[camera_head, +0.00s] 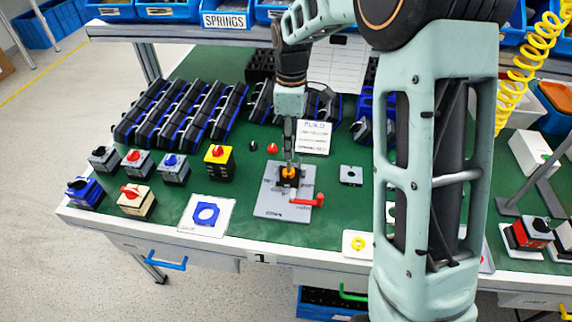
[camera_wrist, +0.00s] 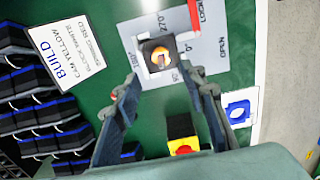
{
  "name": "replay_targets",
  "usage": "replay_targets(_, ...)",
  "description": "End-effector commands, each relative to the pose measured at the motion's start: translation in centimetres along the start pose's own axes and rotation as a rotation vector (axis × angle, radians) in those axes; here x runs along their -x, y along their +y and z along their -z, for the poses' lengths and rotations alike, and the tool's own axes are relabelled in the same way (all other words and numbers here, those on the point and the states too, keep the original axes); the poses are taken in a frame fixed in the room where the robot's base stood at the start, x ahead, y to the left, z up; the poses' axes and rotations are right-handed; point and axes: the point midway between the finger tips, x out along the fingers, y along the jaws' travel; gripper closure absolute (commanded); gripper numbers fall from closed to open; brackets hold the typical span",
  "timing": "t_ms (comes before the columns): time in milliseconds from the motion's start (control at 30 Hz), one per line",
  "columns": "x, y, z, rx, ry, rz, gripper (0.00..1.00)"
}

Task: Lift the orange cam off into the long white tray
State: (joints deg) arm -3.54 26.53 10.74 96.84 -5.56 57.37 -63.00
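The orange cam (camera_head: 289,172) sits in a black switch body on a grey fixture plate (camera_head: 270,203) with printed angle marks. In the wrist view the orange cam (camera_wrist: 160,55) shows at the top, inside the black body, beyond my fingertips. My gripper (camera_head: 290,157) points down just above it in the head view. In the wrist view my gripper (camera_wrist: 163,80) is open, with a wide empty gap between the fingers. A white tray (camera_head: 349,248) with a yellow cam (camera_head: 358,243) lies at the bench's front edge; my arm hides much of it.
A red lever (camera_head: 308,201) lies at the fixture's right side. A white card with a blue ring (camera_head: 206,214) is left of it. Several switches stand further left, including a yellow one with a red knob (camera_head: 218,161). Black bins (camera_head: 180,112) and a BUILD card (camera_head: 314,137) stand behind.

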Motion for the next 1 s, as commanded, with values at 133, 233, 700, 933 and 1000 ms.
replay_targets(133, -2.7, -0.1, 0.0, -0.001, -0.002, 0.002, 0.61)
replay_targets(233, -3.9, 0.0, 0.0, -0.002, -0.001, 0.001, 0.61)
replay_targets(700, -9.1, -0.4, 0.3, -0.003, -0.001, -0.002, 0.61)
replay_targets(933, -9.6, -0.3, 0.3, -0.004, 0.0, -0.004, 0.61)
replay_targets(1000, -9.6, -0.3, 0.3, -0.004, 0.0, -0.004, 0.61)
